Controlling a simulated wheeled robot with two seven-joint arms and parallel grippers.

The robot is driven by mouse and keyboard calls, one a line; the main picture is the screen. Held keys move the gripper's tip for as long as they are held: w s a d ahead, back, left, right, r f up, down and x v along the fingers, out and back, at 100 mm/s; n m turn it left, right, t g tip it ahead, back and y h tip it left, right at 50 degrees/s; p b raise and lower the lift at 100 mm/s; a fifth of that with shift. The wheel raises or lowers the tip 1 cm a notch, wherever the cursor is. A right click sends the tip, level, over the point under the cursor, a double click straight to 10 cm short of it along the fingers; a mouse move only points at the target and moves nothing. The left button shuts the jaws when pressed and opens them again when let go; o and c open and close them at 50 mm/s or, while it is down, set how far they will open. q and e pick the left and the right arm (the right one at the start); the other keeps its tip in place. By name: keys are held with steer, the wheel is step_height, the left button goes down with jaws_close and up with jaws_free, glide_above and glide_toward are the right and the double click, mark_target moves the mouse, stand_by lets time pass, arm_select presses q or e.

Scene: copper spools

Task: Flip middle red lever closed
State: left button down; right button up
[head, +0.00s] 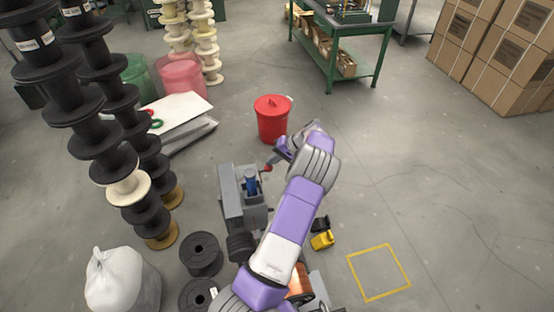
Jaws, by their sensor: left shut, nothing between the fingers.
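A grey machine (230,196) with a blue part on it stands on the floor left of my arm. A small red piece (267,168), which looks like a red lever, shows at its upper right edge. My left gripper (281,152) is shut and empty, just above and right of that red piece. I cannot tell whether they touch. My purple forearm and grey wrist cover much of the machine's right side, so other levers and the lever's exact position are hidden. A copper spool (300,284) shows partly beside my arm. My right gripper is out of view.
A red lidded bin (271,118) stands just beyond my gripper. Stacked black spools (85,95) rise at left, with a white bag (115,278) below. A yellow item (322,240) lies right of my arm. The floor further right is mostly clear around a yellow-taped square (351,272).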

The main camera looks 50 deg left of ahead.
arm_select(q)
steer(key=shift+w+d+f, duration=0.1)
steer(key=shift+d+f, duration=0.1)
steer(key=shift+f, duration=0.05)
steer(key=r+p, duration=0.1)
steer(key=r, duration=0.1)
steer(key=a+r+p, duration=0.1)
steer(key=r, duration=0.1)
steer(key=shift+r+p, duration=0.35)
steer(key=shift+p, duration=0.05)
steer(key=b+v, duration=0.1)
steer(key=v, duration=0.8)
steer(key=shift+w+d, duration=0.3)
steer(key=shift+w, duration=0.1)
steer(key=shift+f, duration=0.1)
steer(key=x, duration=0.9)
steer(key=shift+s+a+r, duration=0.2)
steer(key=shift+s, duration=0.2)
step_height(320, 180, down, 4)
steer(key=shift+d+r+b, duration=0.1)
steer(key=shift+r+b, duration=0.05)
steer(key=shift+b, duration=0.5)
steer(key=shift+d+f, duration=0.15)
steer(key=shift+f, duration=0.25)
